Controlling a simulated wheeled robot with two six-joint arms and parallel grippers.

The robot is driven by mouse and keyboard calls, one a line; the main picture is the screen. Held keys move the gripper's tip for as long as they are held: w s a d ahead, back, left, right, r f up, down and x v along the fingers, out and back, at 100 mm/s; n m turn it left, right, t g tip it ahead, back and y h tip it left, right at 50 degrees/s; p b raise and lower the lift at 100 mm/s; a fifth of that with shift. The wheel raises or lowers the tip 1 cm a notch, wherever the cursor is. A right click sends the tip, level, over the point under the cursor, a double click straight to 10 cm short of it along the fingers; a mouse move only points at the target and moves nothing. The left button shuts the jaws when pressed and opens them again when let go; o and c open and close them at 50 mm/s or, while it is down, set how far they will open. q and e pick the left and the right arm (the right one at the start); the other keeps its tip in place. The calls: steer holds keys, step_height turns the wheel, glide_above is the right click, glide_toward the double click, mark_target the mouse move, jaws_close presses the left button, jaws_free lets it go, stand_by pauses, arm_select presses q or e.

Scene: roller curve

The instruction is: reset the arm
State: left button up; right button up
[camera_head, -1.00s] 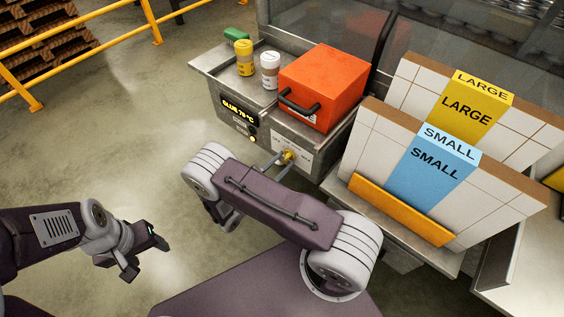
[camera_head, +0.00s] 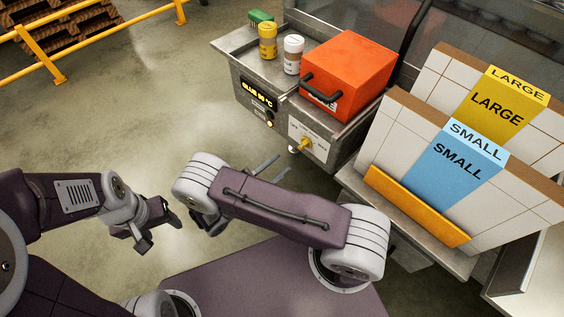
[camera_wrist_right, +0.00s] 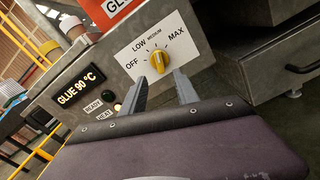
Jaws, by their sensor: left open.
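My right gripper (camera_head: 268,166) shows past my right arm in the head view, its two fingers apart and empty. In the right wrist view its fingers (camera_wrist_right: 163,88) stand apart, below the yellow knob (camera_wrist_right: 158,63) on the glue unit's white dial plate, and do not appear to touch it. The plate reads OFF, LOW, MEDIUM and MAX. The knob also shows in the head view (camera_head: 305,145). The display (camera_wrist_right: 81,90) reads GLUE 90 °C. My left gripper (camera_head: 160,222) is open and empty over the floor at the left.
The steel glue unit (camera_head: 240,70) carries a red box (camera_head: 347,68) with a black handle, a yellow bottle (camera_head: 267,42), a white bottle (camera_head: 293,55) and a green brush (camera_head: 261,18). Racks marked SMALL (camera_head: 455,172) and LARGE (camera_head: 497,108) stand right.

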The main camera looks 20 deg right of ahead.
stand_by(0.3)
steer(key=s+d+r+m+g+y+p, duration=0.5)
steer(key=s+r+m+g+y, duration=0.2)
steer(key=s+m+g+y, duration=0.35)
steer(key=w+a+r+m+t+y+p, duration=0.1)
steer(key=a+r+m+t+y+p, duration=0.2)
steer(key=r+m+y, duration=0.3)
steer(key=shift+w+a+r+m+t, duration=0.15)
steer(key=shift+a+r+m+t, duration=0.1)
steer(key=shift+r+m+t, duration=0.8)
